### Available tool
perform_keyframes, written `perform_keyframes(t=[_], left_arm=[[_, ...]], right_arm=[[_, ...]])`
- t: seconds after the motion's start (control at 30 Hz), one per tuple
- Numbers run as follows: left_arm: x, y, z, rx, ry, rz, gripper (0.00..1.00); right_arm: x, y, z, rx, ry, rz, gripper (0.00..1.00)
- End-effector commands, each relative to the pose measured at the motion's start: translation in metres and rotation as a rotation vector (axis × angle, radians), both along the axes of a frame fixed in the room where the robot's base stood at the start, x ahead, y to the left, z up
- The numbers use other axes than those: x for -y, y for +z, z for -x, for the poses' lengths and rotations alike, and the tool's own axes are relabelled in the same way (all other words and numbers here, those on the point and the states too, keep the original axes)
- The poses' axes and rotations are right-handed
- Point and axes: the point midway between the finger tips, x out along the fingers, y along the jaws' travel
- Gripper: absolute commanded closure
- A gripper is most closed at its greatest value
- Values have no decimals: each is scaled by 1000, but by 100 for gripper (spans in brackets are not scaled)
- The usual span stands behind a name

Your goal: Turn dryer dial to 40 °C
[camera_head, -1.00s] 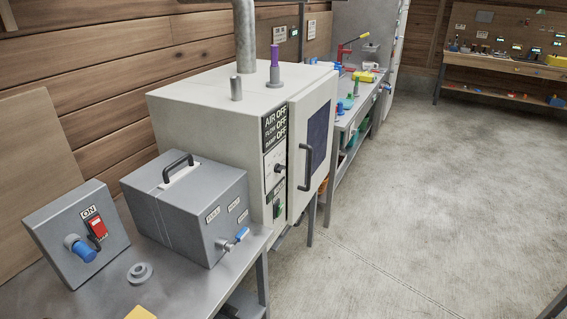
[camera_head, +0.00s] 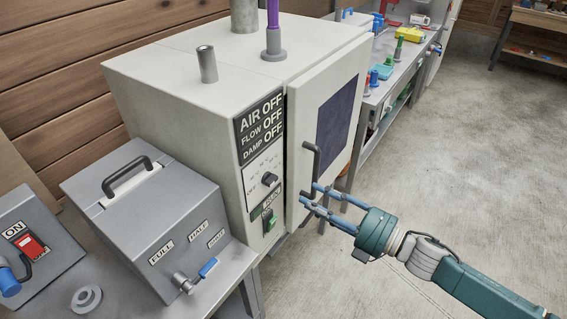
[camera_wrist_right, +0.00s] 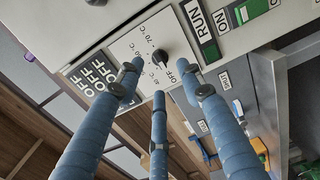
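The dryer (camera_head: 215,110) is a pale box with a closed door. Its dial (camera_head: 270,179) is a black knob on a white plate with temperature marks, below the AIR, FLOW and DAMP signs, all reading OFF. In the right wrist view the dial (camera_wrist_right: 161,57) lies beyond the fingertips, near the OFF mark; its exact setting is hard to tell. My right gripper (camera_head: 311,194) has blue fingers spread apart and empty, right of the dial, overlapping the door handle in the head view. The fingers also show in the wrist view (camera_wrist_right: 160,82). My left gripper is out of view.
The door handle (camera_head: 312,172) stands out beside the fingers. A green RUN switch (camera_head: 270,222) sits below the dial. A grey box with a blue-handled valve (camera_head: 150,220) and an ON switch box (camera_head: 30,250) stand left. Floor at right is clear.

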Motion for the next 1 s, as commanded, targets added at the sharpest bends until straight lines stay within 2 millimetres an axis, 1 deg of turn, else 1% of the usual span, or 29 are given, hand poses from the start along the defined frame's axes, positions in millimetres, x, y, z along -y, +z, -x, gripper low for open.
perform_keyframes(t=[0.07, 0.17, 0.33, 0.47, 0.57, 0.7, 0.83, 1.0], left_arm=[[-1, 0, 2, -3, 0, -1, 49], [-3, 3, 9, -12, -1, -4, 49], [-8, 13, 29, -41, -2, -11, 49], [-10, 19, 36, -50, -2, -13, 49], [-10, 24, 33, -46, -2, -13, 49], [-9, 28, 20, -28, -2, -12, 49], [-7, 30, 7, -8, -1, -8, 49], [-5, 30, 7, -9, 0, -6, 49]], right_arm=[[-6, 6, 5, 20, 22, 7, 62], [-13, 10, 1, 25, 26, 6, 62], [-36, 12, -17, 24, 25, 4, 62], [-56, 12, -32, 24, 23, 5, 62], [-70, 11, -42, 22, 23, 5, 62], [-84, 9, -53, 22, 22, 6, 62], [-91, 8, -57, 21, 22, 7, 62], [-92, 7, -59, 22, 22, 7, 62]])
